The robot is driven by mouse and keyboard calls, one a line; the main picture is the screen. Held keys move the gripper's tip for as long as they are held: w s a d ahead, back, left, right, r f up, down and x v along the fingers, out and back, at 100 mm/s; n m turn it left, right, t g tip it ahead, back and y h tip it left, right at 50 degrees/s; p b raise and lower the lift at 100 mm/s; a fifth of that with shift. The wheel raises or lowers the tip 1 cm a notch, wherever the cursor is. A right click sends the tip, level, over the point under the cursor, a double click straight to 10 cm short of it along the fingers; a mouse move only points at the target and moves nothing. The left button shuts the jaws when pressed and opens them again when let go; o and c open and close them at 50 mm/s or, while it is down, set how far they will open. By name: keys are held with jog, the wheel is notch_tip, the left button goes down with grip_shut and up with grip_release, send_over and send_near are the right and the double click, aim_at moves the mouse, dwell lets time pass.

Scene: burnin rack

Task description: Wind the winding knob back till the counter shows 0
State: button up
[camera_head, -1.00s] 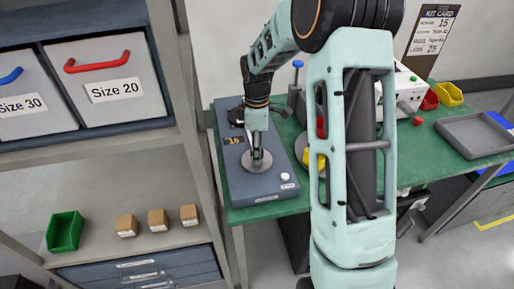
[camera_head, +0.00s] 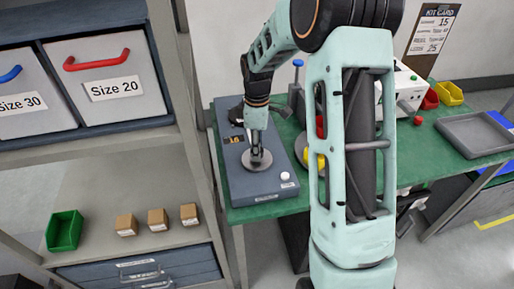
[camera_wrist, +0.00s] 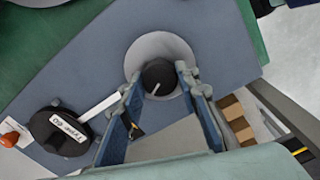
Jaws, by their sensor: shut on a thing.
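The winding knob (camera_wrist: 158,76) is dark and round with a white pointer line, on a pale grey disc (camera_wrist: 160,47) on the blue-grey winder box (camera_head: 267,185). In the wrist view my gripper (camera_wrist: 160,84) has one finger on each side of the knob and is shut on it. In the head view my gripper (camera_head: 256,152) points down at the disc (camera_head: 257,164) and hides most of the knob. The counter (camera_head: 235,140) is a small dark window with orange digits behind my gripper. Its digits are too small to read surely.
A white button (camera_head: 285,176) sits at the winder's front right. The shelf unit (camera_head: 95,185) with a green bin (camera_head: 64,231) and small brown boxes (camera_head: 157,218) stands close on the left.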

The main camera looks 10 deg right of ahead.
jog(key=m+b, duration=0.1)
jog(key=m, duration=0.5)
jog(key=shift+b, duration=0.3)
jog(key=m+b, duration=0.1)
jog(key=m, duration=1)
jog(key=shift+m, duration=0.3)
jog(key=m, duration=0.5)
jog(key=shift+m, duration=0.3)
jog(key=o, duration=1.2)
jog(key=shift+c, duration=0.2)
